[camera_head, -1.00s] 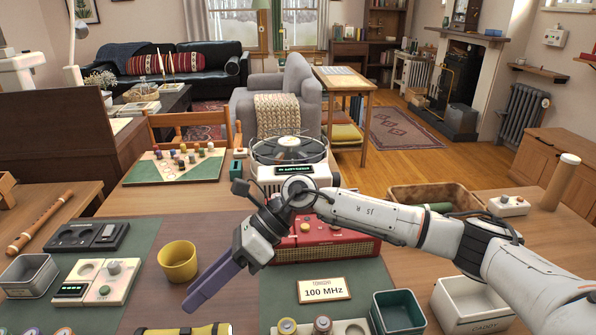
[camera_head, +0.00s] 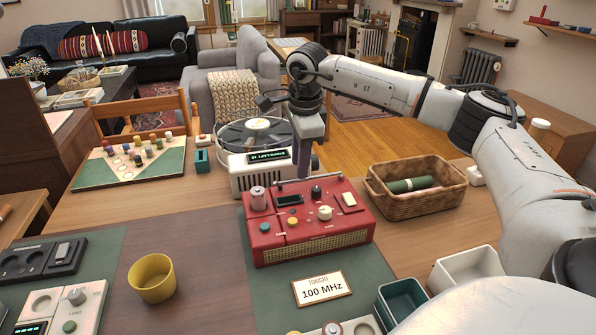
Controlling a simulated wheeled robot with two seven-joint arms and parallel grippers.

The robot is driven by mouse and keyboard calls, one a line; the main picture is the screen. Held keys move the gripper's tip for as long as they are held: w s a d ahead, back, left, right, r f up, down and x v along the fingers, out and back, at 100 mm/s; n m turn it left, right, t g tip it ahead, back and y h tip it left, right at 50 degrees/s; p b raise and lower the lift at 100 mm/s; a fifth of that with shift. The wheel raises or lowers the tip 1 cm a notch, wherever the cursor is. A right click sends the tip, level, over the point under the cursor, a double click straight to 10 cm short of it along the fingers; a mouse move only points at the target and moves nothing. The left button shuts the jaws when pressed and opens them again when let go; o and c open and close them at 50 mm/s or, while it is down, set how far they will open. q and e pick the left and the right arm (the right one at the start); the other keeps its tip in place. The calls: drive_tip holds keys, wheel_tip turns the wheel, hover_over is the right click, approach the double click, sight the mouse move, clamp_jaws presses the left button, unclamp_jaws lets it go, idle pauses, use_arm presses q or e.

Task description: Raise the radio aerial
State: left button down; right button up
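The red radio (camera_head: 300,240) stands on the green mat, with knobs, buttons and a small dark display on its top. Its aerial seems to be the thin grey rod (camera_head: 325,178) lying low along the radio's back top edge. My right gripper (camera_head: 304,172) points down at that back edge, its purple fingers beside or over the rod. The fingers overlap in this view, so I cannot tell whether they are open, or whether they touch the rod. My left gripper is not in view.
A record player (camera_head: 243,172) stands close behind the radio. A wicker basket (camera_head: 415,196) with a green roll is to the right. A yellow cup (camera_head: 152,278) stands left, and a "100 MHz" card (camera_head: 322,288) in front. Bare table lies left of the radio.

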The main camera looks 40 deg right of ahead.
drive_tip(key=shift+w+d+f, duration=0.1)
drive_tip(key=shift+w+f, duration=0.1)
drive_tip(key=shift+f, duration=0.65)
drive_tip(key=shift+w+f, duration=0.15)
drive_tip(key=shift+f, duration=0.7)
clamp_jaws()
